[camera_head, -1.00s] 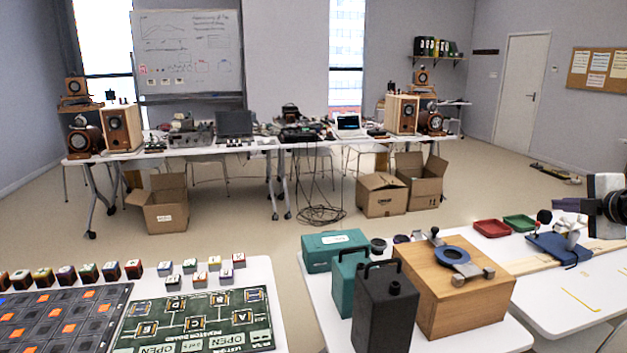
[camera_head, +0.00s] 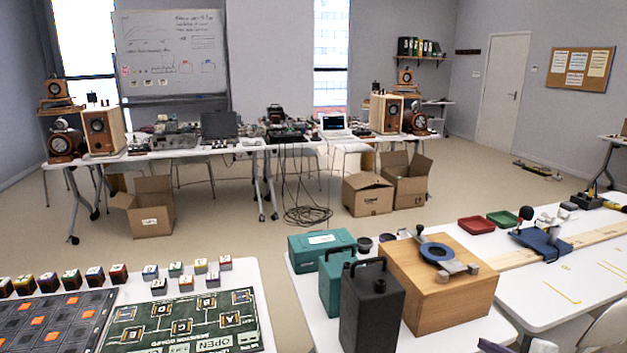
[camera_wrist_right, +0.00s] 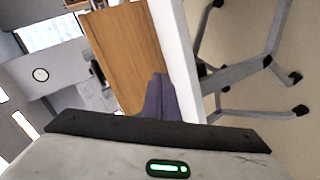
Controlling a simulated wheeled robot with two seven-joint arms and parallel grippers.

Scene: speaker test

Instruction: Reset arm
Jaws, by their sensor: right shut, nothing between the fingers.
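My right gripper (camera_head: 490,347) shows only as a dark purplish tip with a pale part beside it, at the bottom edge of the head view, right of centre. In the right wrist view its purple fingers (camera_wrist_right: 160,98) are together, with nothing seen between them. Behind them is the wooden box (camera_wrist_right: 128,50), which the head view shows as a brown box (camera_head: 440,290) on the white front table. The fingers look clear of the box, but the gap is hard to judge. My left gripper is not in view.
A black case (camera_head: 371,310) and teal cases (camera_head: 320,246) stand left of the wooden box. A red tray (camera_head: 476,225), a green tray (camera_head: 503,219) and a blue clamp device (camera_head: 541,243) lie on the right table. A green board (camera_head: 185,322) lies on the left table.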

